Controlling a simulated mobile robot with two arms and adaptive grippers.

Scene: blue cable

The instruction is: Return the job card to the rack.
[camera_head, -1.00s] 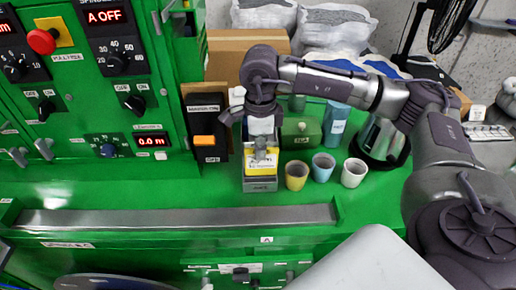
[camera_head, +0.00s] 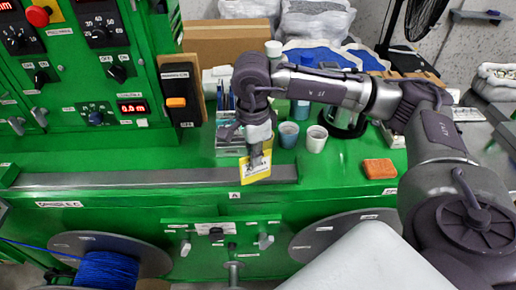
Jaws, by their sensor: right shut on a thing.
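The job card (camera_head: 256,169) is yellow with a pale printed area and is tilted. My right gripper (camera_head: 257,157) is shut on its upper part and holds it above the grey rail at the front of the green machine. The rack (camera_head: 229,150) seems to be the small grey holder just behind and left of the gripper. The gripper and card partly cover it, so its inside is not clear. The card appears in front of the rack and apart from it. My left gripper is not in view.
Two cups, blue (camera_head: 288,134) and white (camera_head: 317,139), stand right of the gripper. An orange block (camera_head: 379,169) lies further right. A black switch box (camera_head: 181,95) stands behind left. Blue cable (camera_head: 105,269) is wound on a reel below. The green surface (camera_head: 338,172) between rail and block is clear.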

